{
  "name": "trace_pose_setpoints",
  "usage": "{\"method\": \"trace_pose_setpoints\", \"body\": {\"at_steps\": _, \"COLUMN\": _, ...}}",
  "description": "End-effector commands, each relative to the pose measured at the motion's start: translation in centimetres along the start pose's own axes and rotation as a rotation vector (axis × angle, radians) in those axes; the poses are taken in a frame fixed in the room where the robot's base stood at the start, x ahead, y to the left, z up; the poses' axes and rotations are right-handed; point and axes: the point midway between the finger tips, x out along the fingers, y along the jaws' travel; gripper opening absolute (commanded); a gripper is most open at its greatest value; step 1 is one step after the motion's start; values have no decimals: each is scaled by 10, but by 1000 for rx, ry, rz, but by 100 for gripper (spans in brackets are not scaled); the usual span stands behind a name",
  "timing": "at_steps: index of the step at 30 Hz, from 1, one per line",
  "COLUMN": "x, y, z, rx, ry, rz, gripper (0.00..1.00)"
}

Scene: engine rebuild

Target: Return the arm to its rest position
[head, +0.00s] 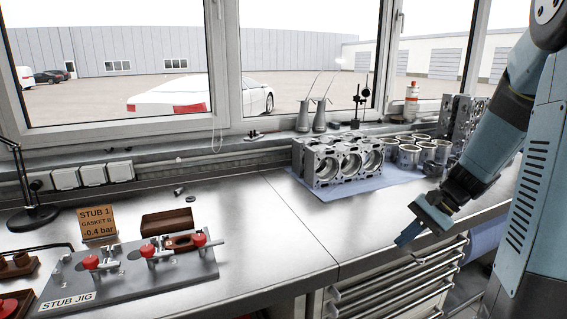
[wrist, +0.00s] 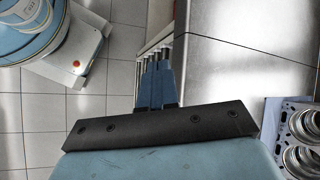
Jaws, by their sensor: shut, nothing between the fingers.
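My gripper (head: 408,236) is at the right in the head view, in front of the bench's front edge and above the level of the drawers. Its blue fingers point down and to the left. In the wrist view my gripper (wrist: 156,64) shows its blue fingers together, with nothing between them. The tiled floor and the drawer fronts lie below it. My arm comes down from the upper right in the head view, bent at the wrist.
The steel bench (head: 270,225) carries an engine block (head: 340,160) on a blue mat, with several metal cylinders (head: 408,155) beside it. The stub jig (head: 130,275) with red-knobbed clamps is at the left. Drawers (head: 390,290) are under the bench. The bench middle is clear.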

Motion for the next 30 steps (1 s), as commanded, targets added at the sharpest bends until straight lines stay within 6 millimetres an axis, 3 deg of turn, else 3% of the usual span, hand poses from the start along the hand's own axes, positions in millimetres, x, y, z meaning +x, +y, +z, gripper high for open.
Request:
{"method": "trace_pose_setpoints", "body": {"at_steps": 12, "x": -22, "y": -10, "z": 83, "rx": -334, "ry": 229, "rz": 237, "gripper": 0}}
{"method": "trace_pose_setpoints", "body": {"at_steps": 30, "x": -64, "y": 2, "z": 179, "rx": -800, "ry": 599, "rz": 422, "gripper": 0}}
